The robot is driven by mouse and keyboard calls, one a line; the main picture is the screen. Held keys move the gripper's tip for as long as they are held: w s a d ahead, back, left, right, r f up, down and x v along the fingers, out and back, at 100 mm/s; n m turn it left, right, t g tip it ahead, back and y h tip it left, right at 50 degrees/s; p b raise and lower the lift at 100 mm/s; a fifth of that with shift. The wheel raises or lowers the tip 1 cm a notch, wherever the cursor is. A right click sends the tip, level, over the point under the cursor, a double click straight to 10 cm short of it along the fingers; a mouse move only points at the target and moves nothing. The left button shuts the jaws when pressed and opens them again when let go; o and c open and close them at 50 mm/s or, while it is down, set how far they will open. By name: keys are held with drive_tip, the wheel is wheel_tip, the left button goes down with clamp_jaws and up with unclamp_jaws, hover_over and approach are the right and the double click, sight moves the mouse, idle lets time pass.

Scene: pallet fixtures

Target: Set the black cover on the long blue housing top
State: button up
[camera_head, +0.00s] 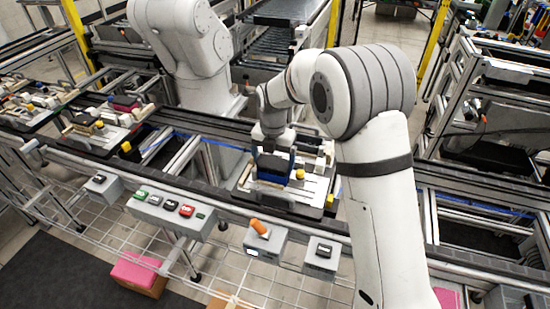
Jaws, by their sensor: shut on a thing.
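My gripper (272,146) points down over the nearest pallet fixture, left of the big arm link. It is shut on a dark piece that looks like the black cover (273,152); the fingers and the piece are hard to tell apart at this size. The long blue housing (274,168) is directly below in the fixture, its blue side facing me. The dark piece is at or just above the housing's top; I cannot tell whether they touch.
The pallet (309,188) carries light rails and a yellow knob (300,174) right of the housing. Other pallets stand on the conveyor at left, one with a dark red block (124,102). Button boxes (172,207) line the front edge. My arm hides the conveyor right of the pallet.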

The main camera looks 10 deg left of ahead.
sight(273, 162)
drive_tip(key=shift+f, duration=0.45)
idle(0.3)
drive_tip(key=o, duration=0.7)
wheel_tip(273, 162, up, 8)
drive_tip(key=shift+f+b, duration=0.1)
drive_tip(key=shift+b, duration=0.8)
